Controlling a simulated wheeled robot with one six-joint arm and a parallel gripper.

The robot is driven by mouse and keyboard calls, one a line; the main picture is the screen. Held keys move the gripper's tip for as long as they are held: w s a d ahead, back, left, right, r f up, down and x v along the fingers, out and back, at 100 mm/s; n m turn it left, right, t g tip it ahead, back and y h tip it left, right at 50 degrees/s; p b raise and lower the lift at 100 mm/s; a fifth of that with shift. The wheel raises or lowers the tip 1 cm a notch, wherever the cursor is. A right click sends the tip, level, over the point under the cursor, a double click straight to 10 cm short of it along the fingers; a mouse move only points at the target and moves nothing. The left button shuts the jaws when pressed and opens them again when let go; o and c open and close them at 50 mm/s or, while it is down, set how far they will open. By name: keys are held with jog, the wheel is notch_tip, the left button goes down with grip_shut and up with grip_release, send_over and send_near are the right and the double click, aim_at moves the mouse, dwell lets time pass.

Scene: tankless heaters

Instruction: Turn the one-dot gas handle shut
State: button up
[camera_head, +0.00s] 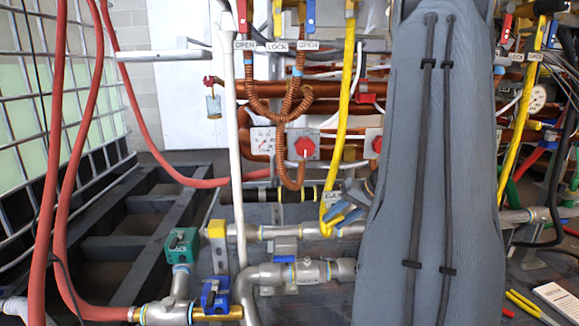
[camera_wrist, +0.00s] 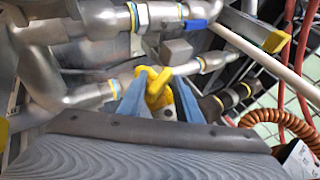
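A yellow gas handle (camera_wrist: 155,84) sits on a grey metal pipe in the wrist view. It also shows in the head view (camera_head: 327,213), beside a label reading GAS, partly behind my fingers. No dot mark can be made out on it. My gripper (camera_wrist: 158,88) has its two blue fingers apart, one on each side of the yellow handle. I cannot tell whether either finger touches it. In the head view my gripper (camera_head: 345,212) reaches in from the right at the handle, its rear hidden by my grey arm.
A blue-handled valve (camera_head: 215,294) and a green valve box (camera_head: 182,245) stand at lower left. A yellow hose (camera_head: 347,90) rises behind the handle. Red hoses (camera_head: 75,160) hang at left. A red knob (camera_head: 305,147) is above. My arm hides much of the right side.

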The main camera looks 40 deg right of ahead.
jog(key=shift+a+r+g+h+p, duration=0.15)
jog(key=shift+r+g+h+p, duration=0.1)
jog(key=shift+g+h+p, duration=0.4)
jog(key=h+p, duration=0.1)
jog(key=p, duration=0.3)
jog(key=shift+n+g+h, duration=0.25)
jog(key=shift+n, duration=0.15)
jog(key=shift+p, duration=0.95)
jog(key=g+h+p, duration=0.1)
jog(key=h+p, duration=0.1)
jog(key=p, duration=0.7)
jog(key=shift+a+n+g, duration=0.15)
jog(key=shift+n+g, duration=0.15)
jog(key=p+v, duration=0.4)
jog(key=v, duration=0.4)
jog(key=s+a+r+n+y+p, duration=0.1)
jog(key=a+r+p, duration=0.3)
jog(key=a+r, duration=0.3)
jog(key=s+a+r+n+y+p, duration=0.1)
jog(key=a+r+p, duration=0.3)
jog(key=a+r, duration=0.4)
jog(key=s+a, duration=0.1)
jog(key=a, duration=0.4)
jog(key=shift+s+n+g+p, duration=0.15)
jog(key=shift+n+g+p, duration=0.15)
jog(key=shift+n+p, duration=0.1)
